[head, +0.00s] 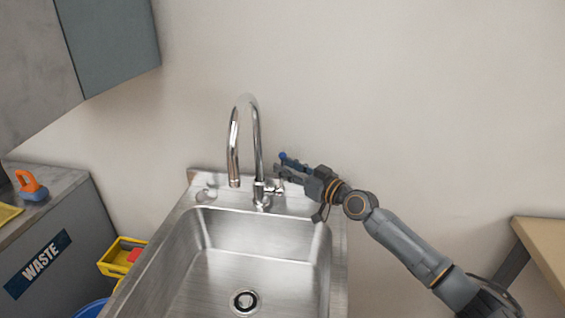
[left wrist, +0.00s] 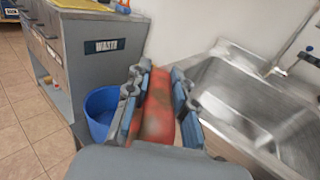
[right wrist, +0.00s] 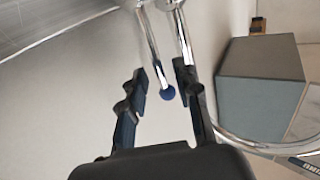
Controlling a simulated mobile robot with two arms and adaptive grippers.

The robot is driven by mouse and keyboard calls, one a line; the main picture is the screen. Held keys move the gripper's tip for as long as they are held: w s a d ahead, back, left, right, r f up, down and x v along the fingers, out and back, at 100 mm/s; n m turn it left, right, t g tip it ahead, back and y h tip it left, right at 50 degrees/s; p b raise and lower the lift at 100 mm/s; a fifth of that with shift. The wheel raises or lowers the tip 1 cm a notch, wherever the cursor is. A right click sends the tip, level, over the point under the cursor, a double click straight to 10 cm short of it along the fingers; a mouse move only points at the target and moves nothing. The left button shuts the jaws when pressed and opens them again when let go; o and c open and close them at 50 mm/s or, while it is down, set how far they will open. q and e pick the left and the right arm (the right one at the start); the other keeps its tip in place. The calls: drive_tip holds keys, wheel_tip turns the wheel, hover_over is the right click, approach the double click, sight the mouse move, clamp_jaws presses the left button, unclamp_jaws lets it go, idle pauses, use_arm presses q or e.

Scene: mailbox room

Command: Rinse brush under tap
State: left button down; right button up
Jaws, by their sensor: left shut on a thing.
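The chrome tap (head: 256,150) stands at the back of the steel sink (head: 190,255), its spout arched over the basin. No stream shows below the spout. A thin lever with a blue ball end (head: 283,156) sits at the tap's right. My right gripper (head: 283,171) is beside it; in the right wrist view the blue ball (right wrist: 167,93) shows between its spread fingers (right wrist: 165,85), with gaps on both sides. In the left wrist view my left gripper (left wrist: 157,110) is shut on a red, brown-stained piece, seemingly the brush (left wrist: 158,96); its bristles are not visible. The sink lies right of it.
A grey counter marked WASTE (head: 45,262) stands left of the sink, with an orange-handled tool (head: 31,184) on top. A yellow crate (head: 118,257) and a blue bucket (left wrist: 101,112) stand between. A wooden table edge (head: 543,240) is at right; a cabinet (head: 110,40) hangs upper left.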

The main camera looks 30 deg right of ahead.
drive_tip(key=shift+x, duration=1.1)
drive_tip(key=shift+s, duration=0.1)
clamp_jaws()
drive_tip(key=shift+f, duration=0.1)
